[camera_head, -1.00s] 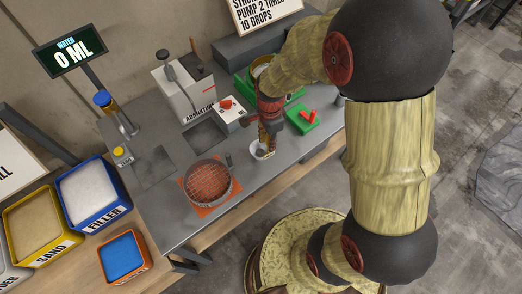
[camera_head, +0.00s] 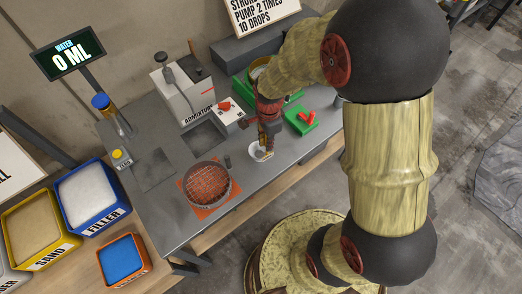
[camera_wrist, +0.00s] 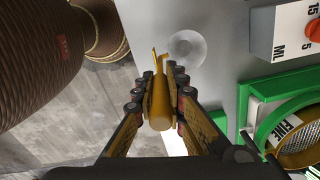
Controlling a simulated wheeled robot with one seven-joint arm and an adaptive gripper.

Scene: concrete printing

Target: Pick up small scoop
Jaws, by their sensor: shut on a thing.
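The small scoop shows in the wrist view as a yellow-orange handle (camera_wrist: 159,96) with a thin forked end toward the top. My gripper (camera_wrist: 158,84) is shut on this handle, one finger on each side. In the head view my gripper (camera_head: 267,146) points down near the front edge of the grey table, and a bit of yellow shows at its tips. A small whitish round bowl (camera_head: 255,151) lies beside the tips. It looks translucent in the wrist view (camera_wrist: 187,48). I cannot tell whether it is joined to the handle.
The grey table (camera_head: 180,232) holds a round mesh sieve (camera_head: 207,184) to the left and a white admixture box (camera_head: 184,92) behind. A green tray with a red part (camera_head: 302,120) is to the right. Filler (camera_head: 90,195) and sand (camera_head: 38,227) bins stand at lower left.

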